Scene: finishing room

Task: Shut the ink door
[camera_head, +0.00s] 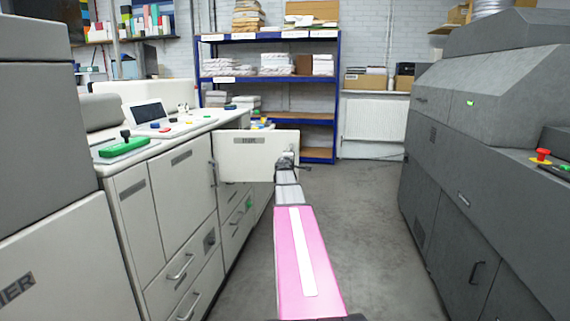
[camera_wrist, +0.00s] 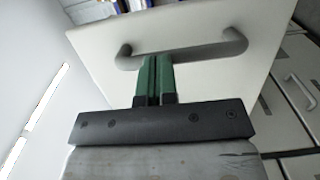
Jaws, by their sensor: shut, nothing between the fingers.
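The ink door (camera_head: 258,167) is a white panel standing open, sticking out from the left machine into the aisle, with a small grey label near its top. In the wrist view the pale panel (camera_wrist: 205,90) fills the middle, with a grey bar handle (camera_wrist: 205,50) across it. My gripper (camera_head: 287,160) is at the right end of the door in the head view. In the wrist view its green fingers (camera_wrist: 156,62) are shut and empty, with their tips at the handle bar. I cannot tell whether they touch it.
The white machine (camera_head: 165,205) with drawers and handles runs along the left. A dark grey machine (camera_head: 480,140) with a red button (camera_head: 542,154) lines the right. The grey floor (camera_head: 370,240) between them is clear. A blue shelf rack (camera_head: 268,38) stands behind.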

